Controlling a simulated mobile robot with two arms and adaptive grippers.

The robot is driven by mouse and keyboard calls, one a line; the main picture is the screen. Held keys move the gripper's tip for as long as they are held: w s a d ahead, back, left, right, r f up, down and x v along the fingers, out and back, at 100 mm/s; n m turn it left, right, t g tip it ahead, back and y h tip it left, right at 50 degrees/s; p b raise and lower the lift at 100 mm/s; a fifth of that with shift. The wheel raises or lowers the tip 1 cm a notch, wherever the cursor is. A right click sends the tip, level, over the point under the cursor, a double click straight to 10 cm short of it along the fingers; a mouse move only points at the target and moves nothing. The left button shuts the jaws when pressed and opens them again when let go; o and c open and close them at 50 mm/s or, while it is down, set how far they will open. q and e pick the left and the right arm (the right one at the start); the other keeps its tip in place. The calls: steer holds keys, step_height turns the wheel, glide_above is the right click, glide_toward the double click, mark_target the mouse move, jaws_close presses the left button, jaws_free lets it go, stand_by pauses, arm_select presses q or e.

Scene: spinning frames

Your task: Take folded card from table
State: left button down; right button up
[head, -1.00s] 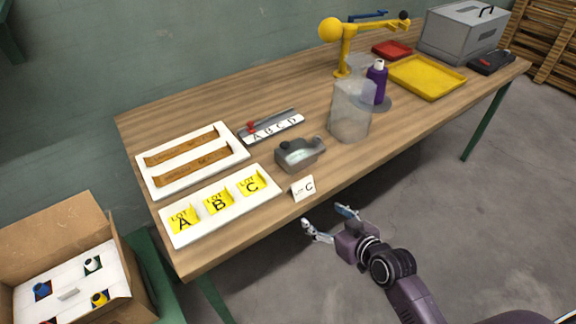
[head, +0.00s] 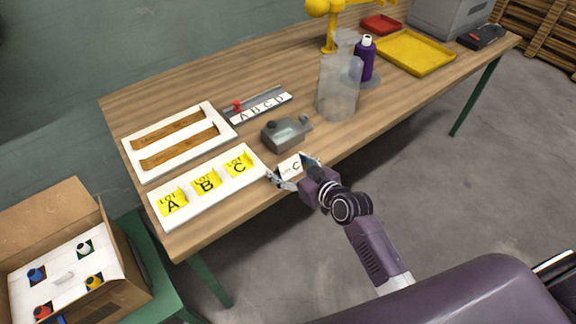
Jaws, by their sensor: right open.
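The folded card (head: 290,166) is white with a black letter C. It stands at the front edge of the wooden table (head: 300,88), right of the lot C label. My right gripper (head: 292,172) is open at the table's front edge, with one finger at the left side of the card and the other at its right side. Whether the fingers touch the card cannot be told. My left gripper is not in view.
A white board (head: 160,222) with yellow lot labels A, B and C lies left of the card. A grey device (head: 285,133) stands just behind it. A clear container (head: 338,90) and a purple bottle (head: 365,60) stand further right. A cardboard box (head: 50,222) is at lower left.

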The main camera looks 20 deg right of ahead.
steer(key=c, duration=0.9)
steer(key=shift+o, duration=0.2)
steer(key=shift+r, duration=0.1)
